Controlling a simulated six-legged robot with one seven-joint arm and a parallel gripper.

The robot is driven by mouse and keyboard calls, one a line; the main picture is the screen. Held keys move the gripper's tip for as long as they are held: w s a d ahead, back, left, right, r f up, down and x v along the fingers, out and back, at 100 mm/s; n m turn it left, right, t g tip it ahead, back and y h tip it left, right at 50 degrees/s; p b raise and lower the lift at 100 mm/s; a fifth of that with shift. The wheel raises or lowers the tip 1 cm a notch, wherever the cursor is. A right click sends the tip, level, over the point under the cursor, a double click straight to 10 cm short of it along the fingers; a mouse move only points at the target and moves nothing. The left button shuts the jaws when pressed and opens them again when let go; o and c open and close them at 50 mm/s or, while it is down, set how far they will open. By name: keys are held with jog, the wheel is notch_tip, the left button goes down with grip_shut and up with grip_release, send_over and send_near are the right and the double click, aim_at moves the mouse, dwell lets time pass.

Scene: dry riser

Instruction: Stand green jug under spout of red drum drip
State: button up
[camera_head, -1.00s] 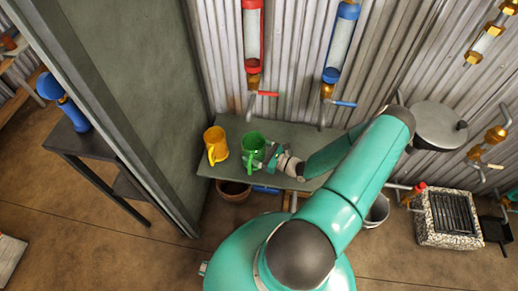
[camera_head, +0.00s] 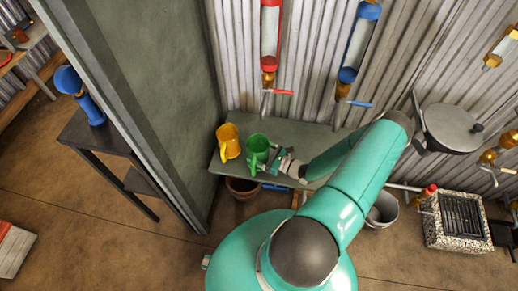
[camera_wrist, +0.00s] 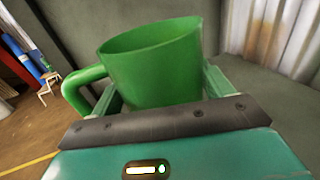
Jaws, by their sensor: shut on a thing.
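The green jug (camera_head: 257,151) is at the shelf, between the yellow jug and my arm. My gripper (camera_head: 272,160) is shut on it from the right. In the wrist view the green jug (camera_wrist: 152,65) sits upright or slightly tilted between the jaws, its handle to the left. I cannot tell whether its base touches the shelf. The red drum drip (camera_head: 270,40) hangs on the corrugated wall, with a brass fitting, a red lever and a thin spout (camera_head: 264,104) pointing down. The jug is below and slightly left of that spout in the picture.
A yellow jug (camera_head: 228,142) stands on the grey-green shelf (camera_head: 310,133) left of the green jug. A blue drum drip (camera_head: 358,45) with a blue lever hangs to the right. A dark partition (camera_head: 170,90) closes the left side. A terracotta pot (camera_head: 242,188) sits below.

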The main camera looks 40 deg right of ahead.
jog(key=shift+w+f, duration=0.1)
jog(key=shift+f, duration=1.5)
jog(key=shift+d+f, duration=0.1)
jog(key=shift+f, duration=0.1)
jog(key=shift+w+d, duration=1.6)
jog(key=shift+d, duration=0.15)
jog(key=shift+w+d, duration=1.55)
jog(key=shift+d, duration=0.15)
jog(key=shift+f, duration=0.4)
jog(key=o, duration=1)
jog(key=shift+s, duration=0.1)
jog(key=v, duration=1.3)
jog(key=shift+s+d, duration=0.1)
jog(key=shift+s, duration=0.25)
